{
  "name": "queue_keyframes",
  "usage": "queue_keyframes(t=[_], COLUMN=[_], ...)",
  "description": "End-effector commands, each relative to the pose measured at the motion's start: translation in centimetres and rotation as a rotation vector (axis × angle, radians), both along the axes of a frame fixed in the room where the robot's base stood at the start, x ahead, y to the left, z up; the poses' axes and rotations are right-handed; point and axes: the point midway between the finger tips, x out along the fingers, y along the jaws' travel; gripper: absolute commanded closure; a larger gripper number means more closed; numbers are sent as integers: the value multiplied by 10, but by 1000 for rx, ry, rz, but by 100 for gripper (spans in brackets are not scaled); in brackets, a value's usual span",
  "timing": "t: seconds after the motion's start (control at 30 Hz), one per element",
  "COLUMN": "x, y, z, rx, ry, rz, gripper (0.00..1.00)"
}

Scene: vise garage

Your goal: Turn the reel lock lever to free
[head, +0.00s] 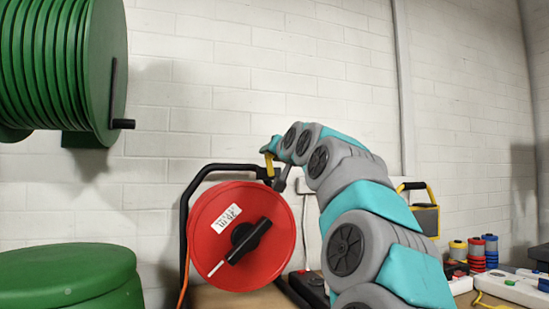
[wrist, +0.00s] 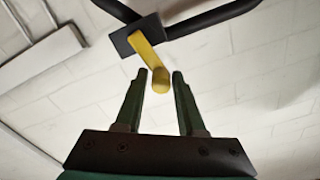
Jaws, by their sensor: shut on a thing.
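The yellow lock lever (head: 269,163) is at the top right of the red reel's black frame, partly hidden by my gripper in the head view. In the wrist view the lever (wrist: 148,54) runs from a dark plate (wrist: 137,36) on the black tube down to its rounded end. My gripper (wrist: 162,76) has its two green fingers on either side of that end and is shut on it. My gripper (head: 271,147) is small and partly hidden in the head view. The red reel (head: 215,250) has a white label and a black crank across its hub.
A green hose reel (head: 60,70) hangs on the wall at upper left, above a green round container (head: 70,275). A yellow-handled case (head: 426,218) and several coloured spools (head: 475,252) stand on the bench at right. My arm covers the bench middle.

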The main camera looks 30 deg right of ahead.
Motion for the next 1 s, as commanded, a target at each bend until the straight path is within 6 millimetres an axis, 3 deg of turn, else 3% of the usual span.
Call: queue_keyframes(t=[0.4,1.0], x=[7,10], y=[20,35], z=[-13,-31], rx=[-376,-858], ry=[107,232], rz=[7,6], gripper=[100,100])
